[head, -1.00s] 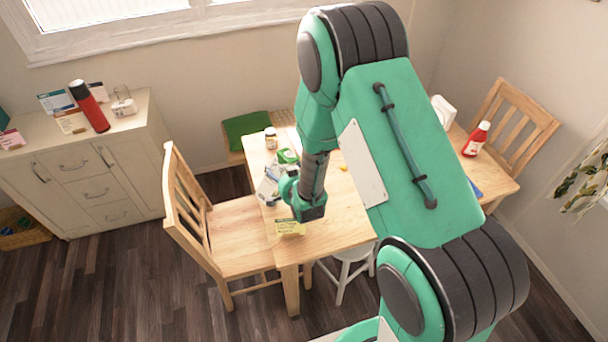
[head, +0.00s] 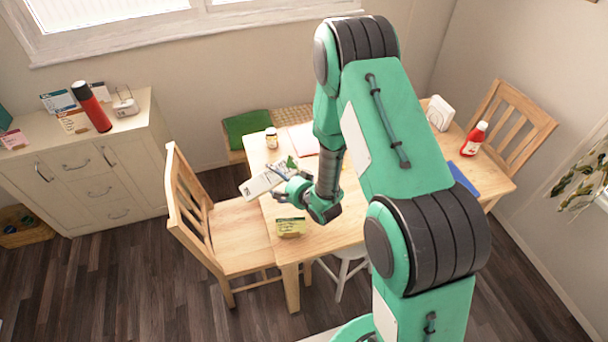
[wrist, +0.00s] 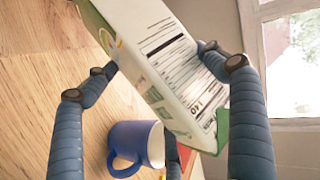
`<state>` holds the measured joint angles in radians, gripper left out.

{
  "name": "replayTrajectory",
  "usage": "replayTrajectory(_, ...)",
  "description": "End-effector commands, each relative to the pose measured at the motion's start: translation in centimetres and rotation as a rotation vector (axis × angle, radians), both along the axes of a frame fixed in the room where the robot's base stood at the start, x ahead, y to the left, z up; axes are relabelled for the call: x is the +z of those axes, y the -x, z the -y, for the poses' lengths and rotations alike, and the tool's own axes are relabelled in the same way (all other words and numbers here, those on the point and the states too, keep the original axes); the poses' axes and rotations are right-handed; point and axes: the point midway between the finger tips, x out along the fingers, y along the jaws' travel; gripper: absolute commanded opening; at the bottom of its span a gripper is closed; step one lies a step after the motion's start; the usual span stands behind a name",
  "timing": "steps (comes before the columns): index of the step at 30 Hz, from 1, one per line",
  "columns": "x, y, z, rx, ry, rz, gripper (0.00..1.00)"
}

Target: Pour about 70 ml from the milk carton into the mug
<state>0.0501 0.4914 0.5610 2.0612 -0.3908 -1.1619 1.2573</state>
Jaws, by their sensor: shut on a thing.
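My gripper (head: 284,182) is shut on the milk carton (head: 260,184), a white box with green parts, held over the left part of the table. The carton is strongly tilted in the head view. In the wrist view the carton (wrist: 178,60) lies between the two fingers of my gripper (wrist: 160,64), its printed label facing the camera. A blue mug (wrist: 128,146) with a pale inside stands on the table near the carton's lower part in the wrist view. The mug cannot be made out in the head view. The carton's opening and any milk flow cannot be made out.
A small jar (head: 271,138) stands at the table's back left. A yellow-green box (head: 292,227) is at the near edge. A red bottle (head: 474,139), a white holder (head: 440,113) and a blue flat thing (head: 463,179) are on the right. A chair (head: 235,235) stands left.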

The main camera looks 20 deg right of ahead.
Motion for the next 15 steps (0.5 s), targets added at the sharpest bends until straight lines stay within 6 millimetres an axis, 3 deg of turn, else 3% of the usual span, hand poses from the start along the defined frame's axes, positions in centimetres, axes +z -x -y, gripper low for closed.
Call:
replayTrajectory(5, 1.4, -0.1, -0.3, -0.001, -0.114, -0.005, 0.46)
replayTrajectory(15, 1.6, -0.1, 0.2, -0.001, -0.298, -0.016, 0.46)
